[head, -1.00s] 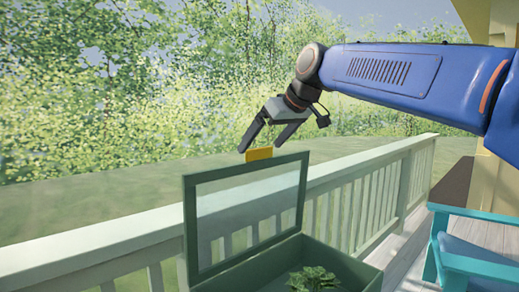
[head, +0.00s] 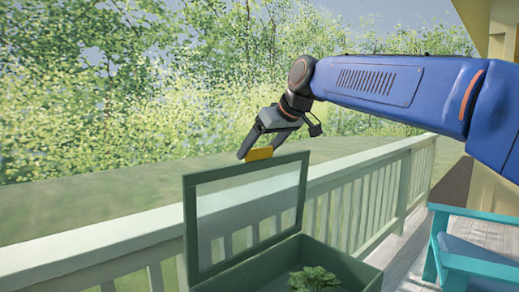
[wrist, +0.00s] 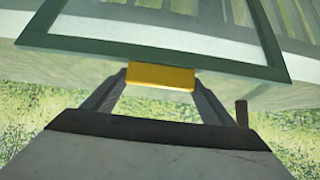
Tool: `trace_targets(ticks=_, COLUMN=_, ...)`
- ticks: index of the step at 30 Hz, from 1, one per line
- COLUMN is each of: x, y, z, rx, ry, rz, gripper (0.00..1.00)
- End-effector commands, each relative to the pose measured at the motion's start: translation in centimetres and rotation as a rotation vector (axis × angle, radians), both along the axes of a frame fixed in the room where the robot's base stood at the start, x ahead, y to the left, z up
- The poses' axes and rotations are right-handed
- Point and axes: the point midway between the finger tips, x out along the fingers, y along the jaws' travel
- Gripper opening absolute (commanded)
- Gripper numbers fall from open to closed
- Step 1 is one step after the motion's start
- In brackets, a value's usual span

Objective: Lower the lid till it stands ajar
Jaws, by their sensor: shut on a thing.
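The lid (head: 246,171) is a green frame around a clear pane, and it stands steeply raised at the back of a green box (head: 342,262). A yellow tab (head: 259,154) sits at the middle of the lid's top edge. My gripper (head: 258,152) is at that tab from above, its fingers on either side. In the wrist view the fingers (wrist: 161,78) are shut on the yellow tab (wrist: 160,76), with the lid's green frame (wrist: 90,46) just beyond it. A leafy green plant (head: 313,278) is inside the box. The box's lower part is cut off by the picture edge.
A pale green railing (head: 345,200) runs close behind the box and lid. A teal chair (head: 470,250) stands at the right, apart from the box. Wooden deck boards (head: 400,258) show between them.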

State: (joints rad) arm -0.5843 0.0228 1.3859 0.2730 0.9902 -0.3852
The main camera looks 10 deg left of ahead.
Motion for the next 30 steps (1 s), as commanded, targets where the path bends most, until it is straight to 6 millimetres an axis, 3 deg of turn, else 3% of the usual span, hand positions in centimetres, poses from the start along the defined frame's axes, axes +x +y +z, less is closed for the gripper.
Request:
trace_targets(ticks=11, x=-1.6, y=-2.2, z=-0.2, rx=0.056, ry=-0.043, rz=-0.002, gripper=0.38)
trace_targets(ticks=30, x=-7.4, y=-9.6, z=-2.7, rx=0.273, ry=-0.212, rz=-0.004, gripper=0.38)
